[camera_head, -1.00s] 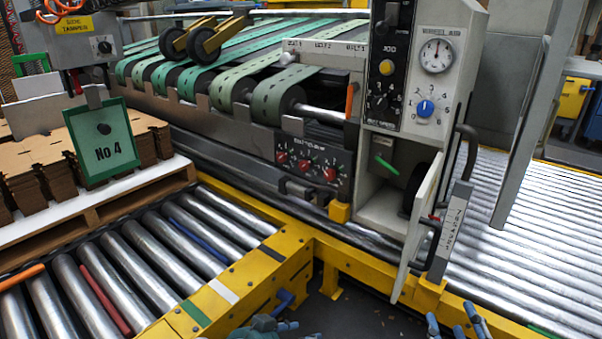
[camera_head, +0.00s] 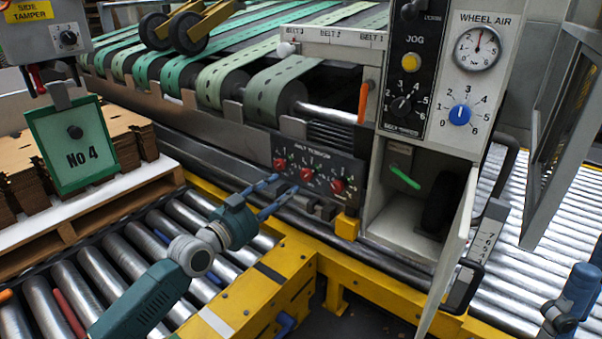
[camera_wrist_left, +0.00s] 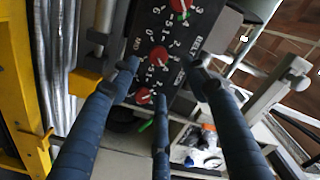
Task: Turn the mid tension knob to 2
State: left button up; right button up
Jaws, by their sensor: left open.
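The belt tension panel (camera_head: 318,172) is dark, on the machine's front, with three red knobs in a row. The mid tension knob (camera_head: 307,174) sits between the left knob (camera_head: 280,163) and the right knob (camera_head: 338,186). The mid knob also shows in the left wrist view (camera_wrist_left: 158,57), with white numbers around it; I cannot read its setting surely. My left gripper (camera_head: 276,195) is open and empty, in front of the panel and apart from the knobs. In the left wrist view its blue fingers spread around the mid knob's line of sight.
A cabinet door (camera_head: 448,255) stands open right of the panel. A yellow block (camera_head: 347,227) sits below the panel's right end. A yellow conveyor frame (camera_head: 265,285) and rollers (camera_head: 115,258) lie below. Part of my right arm shows at the lower right.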

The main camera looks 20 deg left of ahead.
aim_at(305, 176)
pick_arm(q)
jog(key=b+x, duration=0.3)
jog(key=x, duration=0.6)
jog(key=shift+w+d+f, duration=0.1)
jog(key=shift+d, duration=0.15)
jog(key=c, duration=1.2)
